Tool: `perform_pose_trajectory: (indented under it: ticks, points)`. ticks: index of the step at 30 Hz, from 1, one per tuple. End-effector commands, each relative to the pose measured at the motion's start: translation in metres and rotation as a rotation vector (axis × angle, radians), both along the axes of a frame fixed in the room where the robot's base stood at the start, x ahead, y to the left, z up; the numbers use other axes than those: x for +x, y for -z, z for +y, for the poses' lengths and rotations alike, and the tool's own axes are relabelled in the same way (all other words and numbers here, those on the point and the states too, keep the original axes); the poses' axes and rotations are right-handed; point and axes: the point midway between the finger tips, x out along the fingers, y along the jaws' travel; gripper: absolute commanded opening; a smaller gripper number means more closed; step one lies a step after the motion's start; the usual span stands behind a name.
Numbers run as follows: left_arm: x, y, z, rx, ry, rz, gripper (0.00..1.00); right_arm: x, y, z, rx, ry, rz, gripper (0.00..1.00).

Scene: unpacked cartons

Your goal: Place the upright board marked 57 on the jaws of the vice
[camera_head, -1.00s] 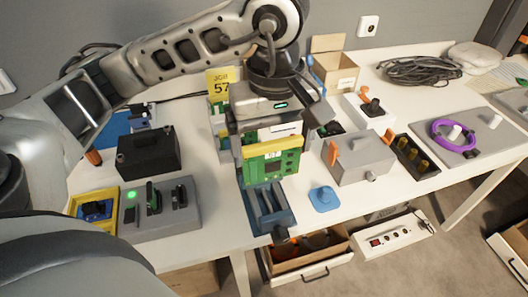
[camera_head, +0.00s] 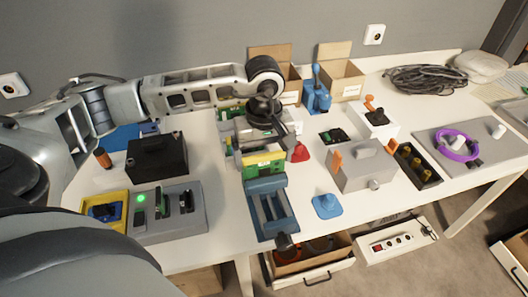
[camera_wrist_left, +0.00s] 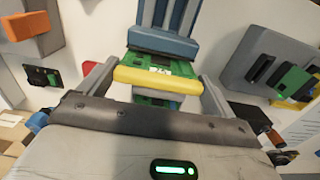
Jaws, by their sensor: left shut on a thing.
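My left gripper (camera_head: 264,146) is shut on a green board (camera_head: 263,165) with a yellow top edge, which hangs upright below it. In the left wrist view the gripper (camera_wrist_left: 157,80) has its fingers at the two ends of the yellow edge, and the board's small white label (camera_wrist_left: 160,71) is too blurred to read surely. The blue vice (camera_head: 270,208) lies just in front of the board. The board's lower edge is hidden behind the vice's back jaw, so I cannot tell whether they touch. My right gripper is not in view.
Other green boards (camera_head: 231,108) stand behind my left gripper. A red object (camera_head: 299,152) and a blue piece (camera_head: 326,204) lie right of it. A grey box (camera_head: 362,168) stands further right. A black box (camera_head: 156,157) and a grey fixture (camera_head: 176,212) stand left.

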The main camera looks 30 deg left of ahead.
Motion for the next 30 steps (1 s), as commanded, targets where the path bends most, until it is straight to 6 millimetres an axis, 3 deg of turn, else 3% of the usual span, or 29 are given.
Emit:
perform_pose_trajectory:
  ticks: [10, 11, 12, 21, 23, 30]
  points:
    - [0.0, 0.006, 0.0, -0.001, 0.0, -0.001, 0.65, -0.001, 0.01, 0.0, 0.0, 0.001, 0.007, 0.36]
    - [0.0, 0.004, 0.0, 0.0, 0.0, 0.0, 0.96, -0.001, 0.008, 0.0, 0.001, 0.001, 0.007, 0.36]
    - [0.0, 0.003, 0.0, 0.0, 0.0, 0.0, 1.0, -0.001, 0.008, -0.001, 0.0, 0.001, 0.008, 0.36]
    - [0.0, -0.003, 0.0, 0.0, 0.0, 0.0, 1.0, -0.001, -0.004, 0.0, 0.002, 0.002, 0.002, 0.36]
    - [0.001, -0.008, 0.0, 0.0, 0.0, -0.004, 1.0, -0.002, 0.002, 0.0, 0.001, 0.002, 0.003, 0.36]
    - [0.001, -0.057, 0.0, 0.0, 0.001, -0.006, 1.0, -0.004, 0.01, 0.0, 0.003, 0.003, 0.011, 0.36]
